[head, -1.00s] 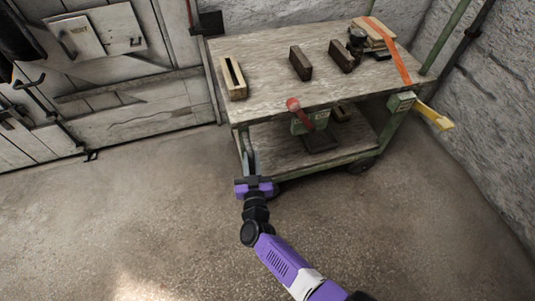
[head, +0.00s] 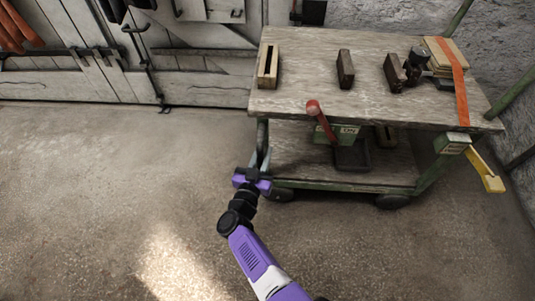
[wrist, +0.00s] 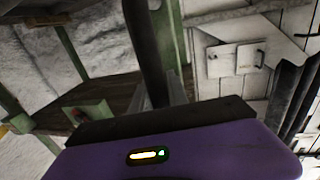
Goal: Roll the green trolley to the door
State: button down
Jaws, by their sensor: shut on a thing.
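The green trolley (head: 310,95) has a worn wooden top, a lower wooden shelf and a green frame on dark wheels. It stands right of centre in the head view. My gripper (head: 260,160) is at its near left corner, shut on a dark upright handle bar (head: 262,133). In the wrist view the bar (wrist: 148,50) rises between the fingers (wrist: 160,97), and part of the trolley's shelf (wrist: 105,95) shows to the left. The pale plank door (head: 110,85) with dark metal fittings stands behind and to the left.
A red-knobbed lever (head: 321,120) sits at the trolley's front edge, and a yellow handle (head: 486,172) sticks out at its right. Wooden blocks (head: 345,70) and an orange-strapped stack (head: 445,60) lie on top. The concrete floor (head: 90,190) at left is clear.

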jog(key=shift+a, duration=0.35)
jog(key=c, duration=1.3)
grip_release()
jog(key=shift+s+a+p, duration=0.1)
jog(key=shift+s+p, duration=0.25)
jog(key=shift+s, duration=0.1)
jog(key=p+v, duration=0.2)
jog(key=v, duration=0.4)
jog(key=shift+s+p, duration=0.35)
jog(key=shift+s, duration=0.05)
